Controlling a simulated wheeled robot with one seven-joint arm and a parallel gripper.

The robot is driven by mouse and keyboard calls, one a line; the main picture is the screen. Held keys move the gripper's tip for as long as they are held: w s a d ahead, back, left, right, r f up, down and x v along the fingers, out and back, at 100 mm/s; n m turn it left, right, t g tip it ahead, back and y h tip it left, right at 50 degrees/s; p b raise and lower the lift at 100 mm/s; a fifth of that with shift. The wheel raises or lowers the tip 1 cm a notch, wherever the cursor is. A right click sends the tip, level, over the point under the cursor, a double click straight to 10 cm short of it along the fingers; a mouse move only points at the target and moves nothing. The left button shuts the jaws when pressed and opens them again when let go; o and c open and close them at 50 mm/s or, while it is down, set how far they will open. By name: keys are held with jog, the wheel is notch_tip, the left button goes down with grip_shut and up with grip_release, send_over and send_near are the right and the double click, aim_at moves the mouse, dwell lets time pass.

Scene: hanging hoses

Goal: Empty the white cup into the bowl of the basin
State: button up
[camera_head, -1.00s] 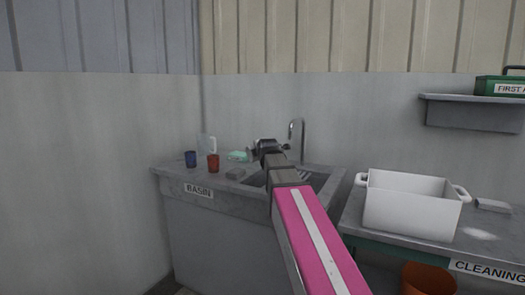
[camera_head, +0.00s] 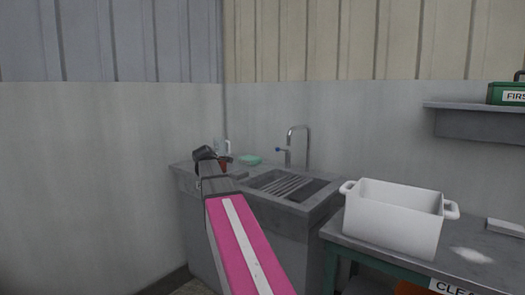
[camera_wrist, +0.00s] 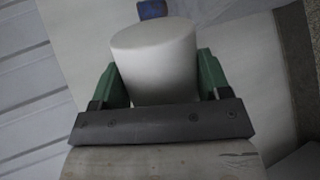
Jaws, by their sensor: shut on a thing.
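The white cup (camera_wrist: 155,65) fills the space between the two green fingers of my gripper (camera_head: 208,154) in the wrist view. The gripper is shut on it. In the head view my arm and gripper hide the cup, so its contents cannot be seen. The basin (camera_head: 290,206) stands against the back wall, and its bowl (camera_head: 306,188) shows as a dark hollow beside the ribbed drainer. My gripper appears in front of the basin's left end, left of the bowl.
A red cup (camera_head: 223,166) shows partly behind my gripper. A blue thing (camera_wrist: 152,9) is beyond the white cup in the wrist view. A green soap-like thing (camera_head: 249,160) and a tap (camera_head: 307,145) are at the back. A white tub (camera_head: 392,222) stands on the right bench.

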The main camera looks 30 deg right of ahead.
jog(key=s+d+r+m+g+h, duration=0.2)
jog(key=d+m+g+h, duration=0.4)
jog(key=d, duration=0.8)
jog(key=s+d+r+m+g+h, duration=0.1)
jog(key=s+d+m+g, duration=0.15)
jog(key=d+m, duration=0.9)
notch_tip(320, 180, up, 7)
jog(key=w+d+m+t, duration=0.1)
jog(key=d+m+t, duration=0.1)
jog(key=m+t, duration=0.3)
jog(key=shift+w+f+m+t, duration=0.2)
jog(key=shift+w+m+t, duration=0.15)
jog(key=shift+m, duration=0.6)
jog(key=shift+a, duration=0.1)
jog(key=a+f+n+t+y, duration=0.2)
jog(key=a+n+y, duration=0.1)
jog(key=a, duration=1.1)
jog(key=a+f+n+t+y, duration=0.2)
jog(key=a+y, duration=0.3)
jog(key=a, duration=0.9)
jog(key=a+f+n+t+y, duration=0.1)
jog(key=a+f+n+y, duration=0.3)
jog(key=a, duration=1)
jog(key=shift+a+n+t, duration=0.4)
jog(key=shift+n, duration=0.2)
